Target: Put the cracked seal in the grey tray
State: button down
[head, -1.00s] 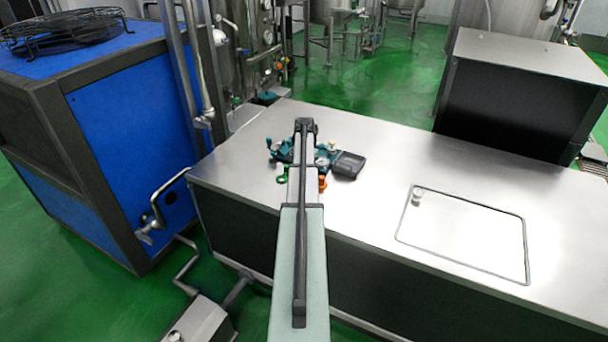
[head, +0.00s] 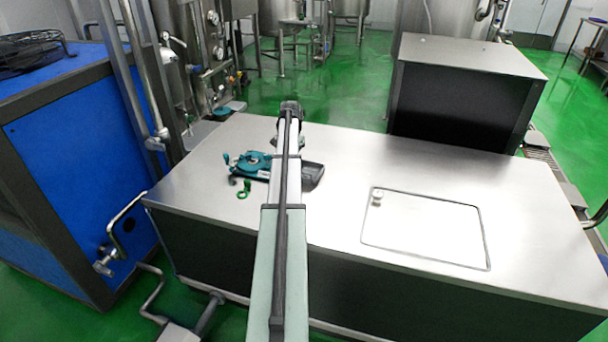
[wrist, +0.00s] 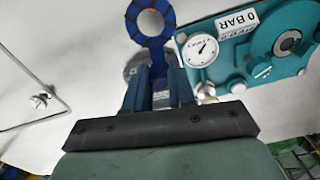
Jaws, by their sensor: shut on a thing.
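In the wrist view, my gripper (wrist: 158,85) is shut on a blue ring-shaped seal (wrist: 133,28) with dark marks, gripped at the end nearest me, with the ring beyond the fingertips. I cannot make out a crack in it. In the head view my gripper (head: 290,108) is at the far end of my arm, above the bench; the arm hides what it holds. A dark grey tray (head: 313,175) lies on the bench just right of my arm, partly hidden by it. The wrist view does not clearly show that tray.
A teal test rig (head: 252,164) stands left of my arm; its gauge (wrist: 201,50) and a "0 BAR" label show in the wrist view. A green ring (head: 243,188) lies in front of it. The bench beyond the tray is clear.

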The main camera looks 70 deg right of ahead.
jog(key=s+d, duration=0.4)
jog(key=d, duration=0.3)
jog(key=n, duration=0.2)
send_over(310, 170)
jog(key=shift+d+f, duration=0.15)
jog(key=shift+f, duration=4.5)
jog(key=shift+f, duration=0.1)
jog(key=c, duration=1)
grip_release()
jog(key=shift+o, duration=0.2)
notch_tip(310, 170, up, 12)
